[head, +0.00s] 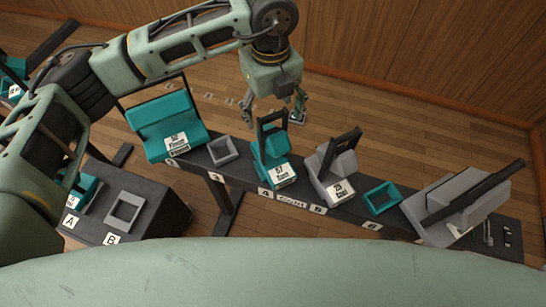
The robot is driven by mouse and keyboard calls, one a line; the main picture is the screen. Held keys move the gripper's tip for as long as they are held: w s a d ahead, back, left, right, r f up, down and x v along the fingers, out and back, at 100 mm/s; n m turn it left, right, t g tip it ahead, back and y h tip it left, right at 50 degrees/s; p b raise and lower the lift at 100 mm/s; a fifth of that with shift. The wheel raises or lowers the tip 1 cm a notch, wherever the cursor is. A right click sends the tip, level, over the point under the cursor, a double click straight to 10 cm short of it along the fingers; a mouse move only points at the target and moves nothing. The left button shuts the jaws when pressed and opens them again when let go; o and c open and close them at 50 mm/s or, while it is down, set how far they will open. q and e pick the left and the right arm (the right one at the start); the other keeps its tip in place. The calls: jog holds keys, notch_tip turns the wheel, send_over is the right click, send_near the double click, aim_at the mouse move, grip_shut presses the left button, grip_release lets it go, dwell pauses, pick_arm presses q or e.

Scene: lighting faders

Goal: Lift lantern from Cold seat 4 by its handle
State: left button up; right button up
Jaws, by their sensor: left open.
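A teal lantern (268,167) with a white label and a black upright handle (262,134) stands at the place marked 4 on the dark bench (236,172). A "Cool" sign (291,201) is on the bench's front edge. My left gripper (276,119) is open and points down, with its fingers spread to either side of the handle's top in the picture. Whether the handle lies between the fingers or in front of them I cannot tell. The gripper appears empty. My right gripper is not in view.
A grey lantern (337,172) with a black handle stands close to the right, at 5. An empty grey frame (222,151) is at 3 and an empty teal frame (382,198) at 6. A large teal unit (168,122) and a large grey one (458,203) flank them.

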aim_at(272, 132)
pick_arm(q)
jog(key=shift+w+f+b, duration=0.2)
jog(key=shift+f+b, duration=0.4)
jog(key=shift+f, duration=0.9)
jog(key=shift+f+p, duration=0.3)
jog(key=shift+f, duration=0.1)
notch_tip(272, 132, down, 5)
jog(key=p, duration=0.3)
jog(key=shift+f, duration=0.65)
jog(key=c, duration=0.6)
grip_shut()
jog(key=shift+r, duration=0.1)
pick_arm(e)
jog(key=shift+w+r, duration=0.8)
